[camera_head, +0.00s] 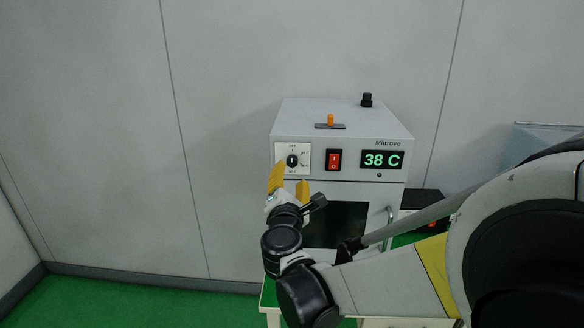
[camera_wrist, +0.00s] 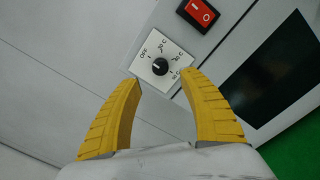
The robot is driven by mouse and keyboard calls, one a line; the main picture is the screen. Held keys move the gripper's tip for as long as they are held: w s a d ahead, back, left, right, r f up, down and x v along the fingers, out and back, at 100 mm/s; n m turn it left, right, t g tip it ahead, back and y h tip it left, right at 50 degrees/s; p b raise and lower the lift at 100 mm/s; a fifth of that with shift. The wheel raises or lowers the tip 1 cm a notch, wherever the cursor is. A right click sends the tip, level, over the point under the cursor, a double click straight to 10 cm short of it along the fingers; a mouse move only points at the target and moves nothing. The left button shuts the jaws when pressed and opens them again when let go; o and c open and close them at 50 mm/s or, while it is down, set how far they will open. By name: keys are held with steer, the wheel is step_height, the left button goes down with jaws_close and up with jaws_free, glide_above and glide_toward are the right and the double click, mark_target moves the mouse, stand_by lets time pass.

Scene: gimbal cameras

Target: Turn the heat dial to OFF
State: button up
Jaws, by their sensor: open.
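The heat dial (camera_head: 292,161) is a small black knob on a white plate at the upper left of the grey Miltrove box's front. In the wrist view the dial (camera_wrist: 160,67) lies just beyond and between my fingertips, with OFF printed at its upper left and temperature marks around the other side. I cannot tell surely where its pointer stands. My gripper (camera_head: 290,174) has two yellow fingers, spread apart and empty, in front of the plate. In the wrist view my gripper (camera_wrist: 160,78) shows no clear contact with the knob.
A red rocker switch (camera_head: 334,159) sits right of the dial, then a green display (camera_head: 382,160) reading 38 C. Below are a dark window (camera_head: 340,223) and a door handle (camera_head: 390,222). An orange lever (camera_head: 331,120) and black knob (camera_head: 367,100) are on top. Left of the box is free.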

steer(key=s, duration=0.3)
steer(key=shift+s, duration=0.35)
steer(key=s+d+f+m+g+h+b, duration=0.1)
steer(key=s+d+f+m+g+h, duration=0.15)
steer(key=s+d+m, duration=0.45)
steer(key=s+d+f+m+g+h, duration=0.1)
steer(key=s+d+f+m+g, duration=0.2)
steer(key=d+m, duration=0.8)
steer(key=s+d+f+m+g+y, duration=0.1)
steer(key=s+f+m+g+y, duration=0.1)
steer(key=s, duration=0.6)
steer(key=s+d+f+m+g+y+b, duration=0.1)
steer(key=s+d+f+m+g+y, duration=0.1)
steer(key=s+f+m+g, duration=0.2)
steer(key=s+f+m, duration=0.1)
steer(key=s+m, duration=0.2)
steer(key=s, duration=0.2)
steer(key=shift+s+d+f, duration=0.15)
steer(key=shift+d, duration=0.15)
